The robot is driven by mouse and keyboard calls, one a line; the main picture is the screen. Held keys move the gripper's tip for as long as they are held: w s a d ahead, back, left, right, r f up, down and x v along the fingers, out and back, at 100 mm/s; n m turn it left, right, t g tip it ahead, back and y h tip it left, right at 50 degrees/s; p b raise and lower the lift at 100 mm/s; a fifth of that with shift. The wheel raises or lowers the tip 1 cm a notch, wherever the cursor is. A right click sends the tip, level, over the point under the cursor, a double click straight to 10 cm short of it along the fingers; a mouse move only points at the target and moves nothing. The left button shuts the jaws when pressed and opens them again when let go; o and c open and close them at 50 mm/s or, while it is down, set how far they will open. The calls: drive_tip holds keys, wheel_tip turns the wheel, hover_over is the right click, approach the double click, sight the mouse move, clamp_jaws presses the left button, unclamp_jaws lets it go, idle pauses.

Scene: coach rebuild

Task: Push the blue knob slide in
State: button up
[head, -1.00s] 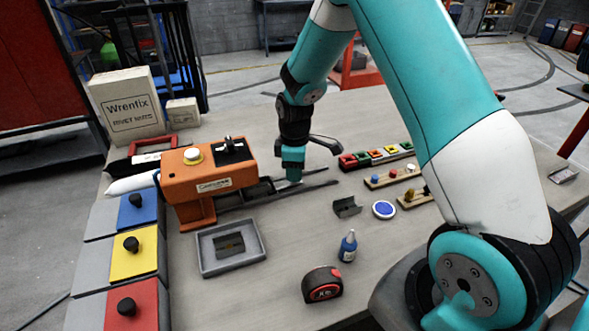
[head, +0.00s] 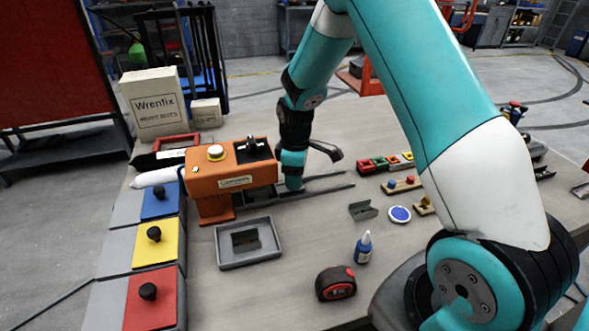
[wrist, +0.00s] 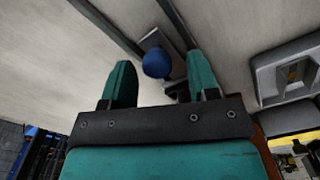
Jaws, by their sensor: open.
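The blue knob (wrist: 157,63) is a round ball on a grey slide plate (wrist: 161,39) between two dark rails in the wrist view. My gripper (wrist: 159,66) is open, with one teal finger on each side of the knob. I cannot tell whether either finger touches it. In the head view my gripper (head: 292,182) points down over the rails (head: 322,188), close to the right side of the orange machine (head: 235,180). The knob is hidden there behind my gripper.
Blue (head: 160,202), yellow (head: 157,247) and red (head: 153,300) panels with black knobs line the left. A white box (head: 155,103) stands behind.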

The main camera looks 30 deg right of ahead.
wheel_tip(320, 180, up, 17)
drive_tip(key=b, duration=0.2)
drive_tip(key=shift+r, duration=0.2)
idle(0.5)
